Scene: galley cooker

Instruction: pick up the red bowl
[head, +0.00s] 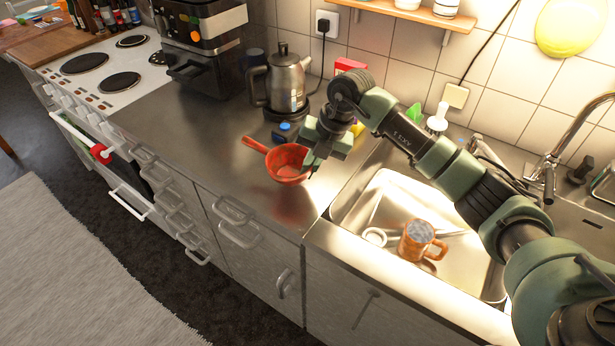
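The red bowl (285,165) sits on the steel counter to the left of the sink, with a red handle-like part pointing up and left from its rim. My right gripper (309,168) reaches down at the bowl's right side, its fingers at or very near the right rim. The gripper covers part of that rim. I cannot tell whether the fingers touch the bowl or how far apart they are. My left gripper is not in view.
A steel kettle (282,82) and a black coffee machine (205,45) stand behind the bowl. A small blue-topped item (284,131) lies close behind it. The sink (385,205) at right holds an orange mug (417,240). The counter front-left of the bowl is clear.

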